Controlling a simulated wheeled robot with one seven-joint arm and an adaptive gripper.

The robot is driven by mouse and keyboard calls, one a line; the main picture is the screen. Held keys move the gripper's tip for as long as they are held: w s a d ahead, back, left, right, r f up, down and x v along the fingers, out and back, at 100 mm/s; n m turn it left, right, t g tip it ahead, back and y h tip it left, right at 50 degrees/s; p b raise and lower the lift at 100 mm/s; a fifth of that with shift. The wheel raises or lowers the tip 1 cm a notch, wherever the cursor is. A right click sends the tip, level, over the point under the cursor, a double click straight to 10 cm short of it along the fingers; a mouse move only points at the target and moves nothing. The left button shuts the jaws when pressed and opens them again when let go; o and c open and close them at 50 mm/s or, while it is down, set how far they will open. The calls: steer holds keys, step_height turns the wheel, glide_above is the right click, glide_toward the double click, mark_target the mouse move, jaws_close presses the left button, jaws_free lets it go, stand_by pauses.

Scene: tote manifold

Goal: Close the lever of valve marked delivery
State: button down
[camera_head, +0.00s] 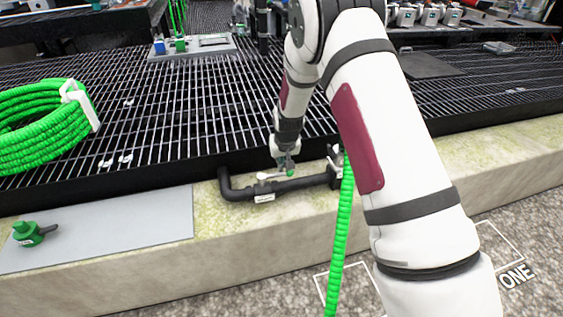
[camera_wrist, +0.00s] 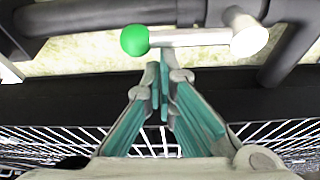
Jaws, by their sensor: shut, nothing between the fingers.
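A black pipe (camera_head: 300,184) with bent ends lies on the pale stone ledge. On it is a valve lever (camera_head: 268,176), a pale bar with a green ball knob (camera_head: 291,172). In the wrist view the lever (camera_wrist: 190,38) lies roughly along the pipe, its green knob (camera_wrist: 135,40) at the left and its round pivot at the right. My gripper (camera_head: 285,162) is shut and empty. In the wrist view its fingertips (camera_wrist: 165,72) are just short of the bar, near the knob; contact is unclear.
A black grating (camera_head: 130,120) lies behind the ledge. A green hose (camera_head: 341,235) rises to a fitting at the pipe's right end. A green hose coil (camera_head: 45,125) lies left. A loose green valve (camera_head: 30,233) rests on a grey mat (camera_head: 120,232).

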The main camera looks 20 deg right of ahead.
mark_target(286, 173)
steer(key=shift+s+m, duration=0.3)
steer(key=shift+m, duration=0.1)
steer(key=s+m+p, duration=0.1)
steer(key=m, duration=0.1)
steer(key=s+m+h+p, duration=0.1)
steer(key=m+p, duration=0.1)
steer(key=shift+s+r+g+h, duration=0.15)
steer(key=shift+s+g+h, duration=0.15)
steer(key=shift+s, duration=0.1)
steer(key=s+a+m+g+h+p, duration=0.2)
steer(key=s+m+p, duration=0.4)
steer(key=m, duration=0.5)
steer(key=a+g, duration=0.1)
steer(key=a, duration=0.1)
steer(key=shift+a, duration=0.5)
